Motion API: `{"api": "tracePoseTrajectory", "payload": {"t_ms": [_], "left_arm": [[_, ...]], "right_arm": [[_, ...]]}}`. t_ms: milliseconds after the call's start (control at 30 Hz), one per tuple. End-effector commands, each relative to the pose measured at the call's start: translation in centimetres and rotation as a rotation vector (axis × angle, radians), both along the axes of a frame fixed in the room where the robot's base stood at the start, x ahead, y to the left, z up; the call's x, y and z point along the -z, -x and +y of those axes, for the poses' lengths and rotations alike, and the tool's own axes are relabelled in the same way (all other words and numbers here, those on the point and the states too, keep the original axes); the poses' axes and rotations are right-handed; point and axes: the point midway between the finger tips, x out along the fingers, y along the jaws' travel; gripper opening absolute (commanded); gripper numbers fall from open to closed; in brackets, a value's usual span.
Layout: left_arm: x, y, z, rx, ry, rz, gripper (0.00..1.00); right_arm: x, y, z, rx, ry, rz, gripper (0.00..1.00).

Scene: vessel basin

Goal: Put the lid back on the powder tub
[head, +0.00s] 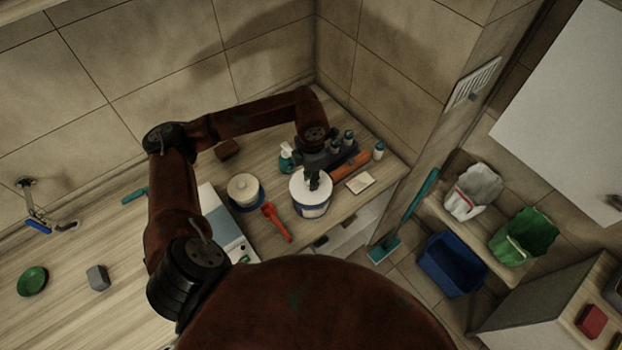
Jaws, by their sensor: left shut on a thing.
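The powder tub (313,211) is white with a blue label and stands on the wooden counter near its front edge. A round white lid (299,186) shows over the tub's top, roughly in line with it. My left gripper (313,184) reaches down from above and is shut on the lid near its middle. The gripper covers part of the lid. I cannot tell whether the lid touches the tub's rim or is held just above it. My right gripper is not in view.
A cream lidded pot (243,187) on a blue base and a red scoop-like tool (276,222) are left of the tub. The counter's front edge is close.

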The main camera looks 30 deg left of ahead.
Motion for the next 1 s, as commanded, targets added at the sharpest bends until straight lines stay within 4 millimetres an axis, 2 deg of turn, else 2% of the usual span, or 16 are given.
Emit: {"api": "tracePoseTrajectory", "payload": {"t_ms": [1000], "left_arm": [[-0.02, -0.01, -0.01, 0.0, 0.0, 0.0, 0.05]], "right_arm": [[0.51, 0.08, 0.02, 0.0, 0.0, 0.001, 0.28]]}}
